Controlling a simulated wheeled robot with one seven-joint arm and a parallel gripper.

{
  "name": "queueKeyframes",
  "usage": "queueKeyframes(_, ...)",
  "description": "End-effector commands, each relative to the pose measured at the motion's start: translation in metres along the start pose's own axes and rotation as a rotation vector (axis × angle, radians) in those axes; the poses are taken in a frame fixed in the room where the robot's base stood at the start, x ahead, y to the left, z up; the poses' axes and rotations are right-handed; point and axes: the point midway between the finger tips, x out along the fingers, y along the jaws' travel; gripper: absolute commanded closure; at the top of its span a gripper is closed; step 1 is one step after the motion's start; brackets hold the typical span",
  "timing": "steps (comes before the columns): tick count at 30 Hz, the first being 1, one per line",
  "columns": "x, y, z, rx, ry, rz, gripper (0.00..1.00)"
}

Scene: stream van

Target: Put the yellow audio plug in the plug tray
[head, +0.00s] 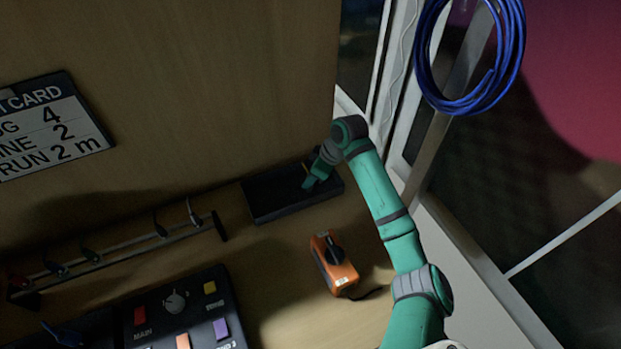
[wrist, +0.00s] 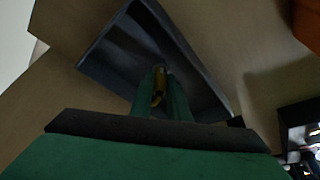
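The yellow audio plug (wrist: 158,88) shows in the wrist view between the two green fingers of my gripper (wrist: 160,90). The fingers are closed around it. The dark plug tray (wrist: 125,55) lies just beyond and around the fingertips. In the head view the tray (head: 268,206) sits at the back right of the wooden counter, against the panel. My gripper (head: 309,181) reaches over the tray from its right. A small bit of yellow shows beside the fingers there. I cannot tell whether the plug touches the tray floor.
An orange box with a black knob (head: 340,276) stands in front of the tray. A rail with hooks (head: 115,256) lies to the left. A black control panel (head: 180,312) is at the front. A blue cable coil (head: 470,100) hangs at upper right.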

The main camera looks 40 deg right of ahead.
Motion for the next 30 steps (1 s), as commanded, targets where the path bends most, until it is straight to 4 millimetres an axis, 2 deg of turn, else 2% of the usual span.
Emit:
queueKeyframes(1,0.000,0.000,0.000,0.000,0.000,0.000,0.75)
queueKeyframes(2,0.000,0.000,0.000,0.000,0.000,0.000,0.68)
queueKeyframes(3,0.000,0.000,0.000,0.000,0.000,0.000,0.66)
queueKeyframes(14,-0.004,0.000,-0.001,0.000,-0.001,0.002,0.66)
queueKeyframes(17,-0.015,0.001,-0.002,0.000,0.000,0.002,0.66)
queueKeyframes(30,-0.098,0.000,-0.002,-0.001,0.000,0.002,0.66)
